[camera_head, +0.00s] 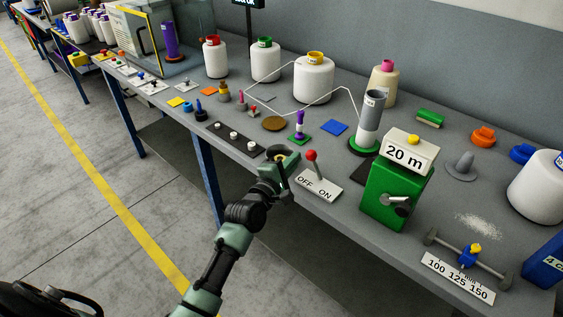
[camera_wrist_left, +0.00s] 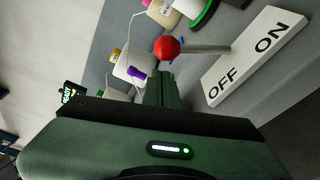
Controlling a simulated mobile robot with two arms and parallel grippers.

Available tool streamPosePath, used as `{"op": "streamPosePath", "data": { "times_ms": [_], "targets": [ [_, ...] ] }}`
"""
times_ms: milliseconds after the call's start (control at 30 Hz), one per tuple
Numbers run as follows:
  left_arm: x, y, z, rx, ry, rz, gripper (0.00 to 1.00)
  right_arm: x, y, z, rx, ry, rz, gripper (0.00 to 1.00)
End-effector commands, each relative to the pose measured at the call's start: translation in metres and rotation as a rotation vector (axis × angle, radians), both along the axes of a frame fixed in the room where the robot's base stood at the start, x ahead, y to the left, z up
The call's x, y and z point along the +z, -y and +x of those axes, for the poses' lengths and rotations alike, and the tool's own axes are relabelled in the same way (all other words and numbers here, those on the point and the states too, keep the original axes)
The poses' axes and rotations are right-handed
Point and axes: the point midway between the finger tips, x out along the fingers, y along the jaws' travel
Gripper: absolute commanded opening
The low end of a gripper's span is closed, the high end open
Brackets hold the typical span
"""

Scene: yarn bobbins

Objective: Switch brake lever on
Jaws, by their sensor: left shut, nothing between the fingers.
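The brake lever has a red knob (camera_head: 311,155) on a thin grey rod. It rises from a white plate (camera_head: 318,187) marked OFF and ON at the table's front edge. The rod leans a little toward OFF. My left gripper (camera_head: 285,158) is shut and empty, just left of the knob. In the left wrist view the red knob (camera_wrist_left: 166,47) shows just beyond the tips of the shut fingers (camera_wrist_left: 160,90); whether they touch cannot be told. The plate (camera_wrist_left: 253,55) lies to the right there. My right gripper is not in view.
A green box with a 20 m sign (camera_head: 395,195) stands right of the lever. A grey tube on a green base (camera_head: 370,122) stands behind. A dark strip with white knobs (camera_head: 235,138) lies left. White bobbins (camera_head: 314,80) stand along the back. Grey floor is open at left.

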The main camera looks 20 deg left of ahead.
Motion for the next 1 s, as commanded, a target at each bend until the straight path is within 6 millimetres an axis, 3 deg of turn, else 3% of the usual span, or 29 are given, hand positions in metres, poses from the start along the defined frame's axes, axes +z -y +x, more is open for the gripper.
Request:
{"op": "streamPosePath", "data": {
  "times_ms": [200, 1000],
  "targets": [
    [0.0028, 0.0088, 0.0011, 0.000, 0.000, 0.001, 0.00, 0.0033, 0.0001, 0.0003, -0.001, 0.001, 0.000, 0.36],
    [0.0080, 0.0088, 0.0009, -0.001, 0.029, 0.079, 0.00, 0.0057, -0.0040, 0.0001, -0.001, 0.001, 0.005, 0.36]
  ]
}}
